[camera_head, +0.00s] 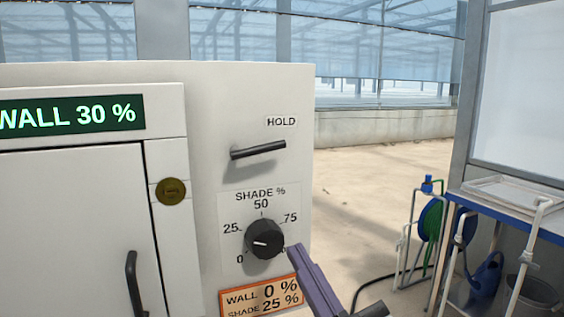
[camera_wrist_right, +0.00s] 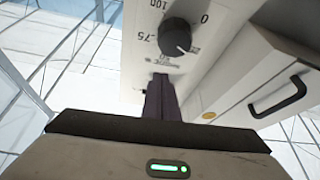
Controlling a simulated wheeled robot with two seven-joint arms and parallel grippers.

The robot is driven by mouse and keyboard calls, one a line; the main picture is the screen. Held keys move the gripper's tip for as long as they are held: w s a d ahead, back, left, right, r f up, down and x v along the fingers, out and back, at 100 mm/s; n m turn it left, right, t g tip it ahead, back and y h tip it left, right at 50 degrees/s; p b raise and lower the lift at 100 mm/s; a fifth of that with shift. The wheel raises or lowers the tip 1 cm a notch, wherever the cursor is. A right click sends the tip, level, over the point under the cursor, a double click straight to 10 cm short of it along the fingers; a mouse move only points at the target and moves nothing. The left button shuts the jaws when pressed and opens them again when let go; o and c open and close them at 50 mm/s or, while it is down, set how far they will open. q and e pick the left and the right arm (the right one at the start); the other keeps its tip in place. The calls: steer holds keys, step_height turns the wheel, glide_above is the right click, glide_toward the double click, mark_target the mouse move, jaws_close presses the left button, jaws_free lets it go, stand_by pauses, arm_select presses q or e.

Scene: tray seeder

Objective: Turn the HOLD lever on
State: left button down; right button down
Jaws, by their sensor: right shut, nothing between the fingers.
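The HOLD lever (camera_head: 258,150) is a dark bar on the pale cabinet front, just under the HOLD label (camera_head: 282,121). It lies nearly level, its right end slightly higher. My right gripper (camera_head: 296,254) is shut and empty, in front of the cabinet at the lower right of the SHADE knob. Its fingers are well below the lever and apart from it. In the right wrist view the shut fingers (camera_wrist_right: 160,82) point toward the panel, with the knob (camera_wrist_right: 175,36) beyond them. The lever cannot be made out there. My left gripper is not in view.
The black SHADE % knob (camera_head: 264,239) sits below the lever. A cabinet door handle (camera_head: 133,284) is at left. A blue-edged bench (camera_head: 520,213) stands at right.

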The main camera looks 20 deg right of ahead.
mark_target(257, 149)
steer(key=s+r+n+t+y, duration=0.1)
steer(key=s+r+t+y, duration=0.2)
steer(key=r, duration=0.9)
steer(key=shift+h, duration=0.6)
steer(key=shift+w+a+r+p, duration=0.25)
steer(key=shift+w+r+p, duration=0.3)
steer(key=shift+w, duration=1)
steer(key=shift+w+a+r+p, duration=0.2)
steer(key=shift+w+r+p, duration=0.35)
steer(key=shift+w, duration=1.05)
steer(key=shift+w+a+r+p, duration=0.25)
steer(key=shift+w+r+p, duration=0.3)
steer(key=shift+w, duration=1)
steer(key=shift+f, duration=0.1)
